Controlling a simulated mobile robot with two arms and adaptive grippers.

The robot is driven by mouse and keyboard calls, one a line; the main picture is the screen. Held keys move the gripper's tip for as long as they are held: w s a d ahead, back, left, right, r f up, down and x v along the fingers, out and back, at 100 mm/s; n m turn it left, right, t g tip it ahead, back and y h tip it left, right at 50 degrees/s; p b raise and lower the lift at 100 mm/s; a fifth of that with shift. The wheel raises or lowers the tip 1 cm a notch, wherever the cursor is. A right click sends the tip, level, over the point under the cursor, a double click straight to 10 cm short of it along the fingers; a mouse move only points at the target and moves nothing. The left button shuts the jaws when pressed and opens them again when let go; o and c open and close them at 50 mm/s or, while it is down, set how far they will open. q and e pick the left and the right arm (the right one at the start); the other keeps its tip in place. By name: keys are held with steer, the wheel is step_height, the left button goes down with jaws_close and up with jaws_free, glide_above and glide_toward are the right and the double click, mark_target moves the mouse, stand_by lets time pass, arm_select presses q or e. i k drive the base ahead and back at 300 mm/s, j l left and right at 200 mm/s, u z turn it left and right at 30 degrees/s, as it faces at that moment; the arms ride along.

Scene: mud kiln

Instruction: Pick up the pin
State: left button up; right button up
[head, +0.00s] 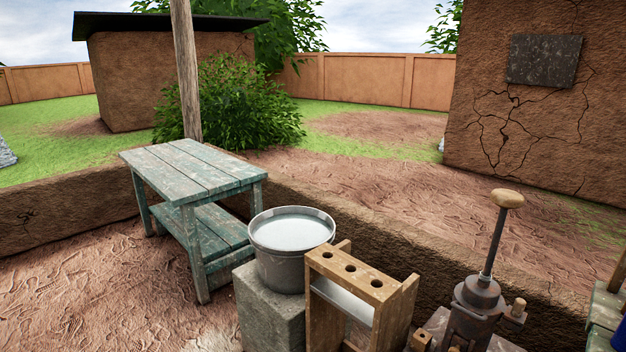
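I cannot single out a pin for certain. A small wooden block (421,340) with a dark hole sits at the device's left, cut by the bottom edge. The device has a tilted rod topped by a pale wooden knob (507,198). A wooden rack (350,268) with three holes in its top stands left of it; no pin shows in the holes. Neither of my grippers is in view.
A metal bucket (290,275) of pale liquid stands on a stone block (268,318). A worn green table (190,170) with a lower shelf stands left, its top bare. A low mud wall (400,250) runs behind. Another greenish surface (605,310) edges in at right.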

mark_target(519, 306)
steer(key=z, duration=1.35)
